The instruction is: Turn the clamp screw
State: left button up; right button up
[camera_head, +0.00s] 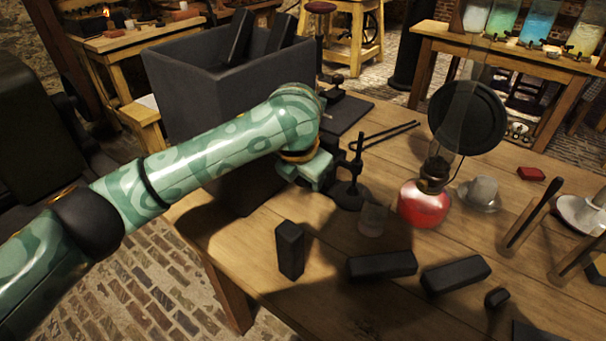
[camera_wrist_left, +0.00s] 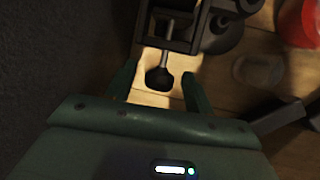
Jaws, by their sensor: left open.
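The clamp screw (camera_wrist_left: 165,60) shows in the left wrist view as a silver shaft with a dark knob, below a black clamp frame (camera_wrist_left: 180,35). My left gripper (camera_wrist_left: 160,82) is open, with one green finger on each side of the knob. Gaps show between knob and fingers, so it is not gripped. In the head view my left gripper (camera_head: 312,172) is beside the black clamp stand (camera_head: 350,190), and the screw is too small or hidden to make out there. My right gripper is not in view.
A large dark grey box (camera_head: 205,105) stands left of the clamp. A lamp with red liquid (camera_head: 425,205) and a small glass (camera_head: 373,220) stand close to its right. Black blocks (camera_head: 382,265) lie on the wooden table (camera_head: 330,300) in front. A black disc (camera_head: 467,117) stands behind the lamp.

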pick_arm(q)
jog(key=c, duration=1)
jog(key=g+h+p, duration=0.1)
jog(key=p, duration=0.1)
jog(key=shift+a+r+p, duration=0.15)
jog(key=shift+r+p, duration=0.15)
jog(key=shift+r, duration=0.1)
jog(key=shift+f+g+h, duration=0.15)
jog(key=shift+g+h, duration=0.15)
jog(key=shift+h, duration=0.2)
jog(key=shift+w+f, duration=0.1)
jog(key=shift+f, duration=0.15)
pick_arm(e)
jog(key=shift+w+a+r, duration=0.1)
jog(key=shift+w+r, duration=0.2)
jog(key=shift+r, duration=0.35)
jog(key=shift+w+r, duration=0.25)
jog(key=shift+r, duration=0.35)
pick_arm(q)
jog(key=o, duration=1)
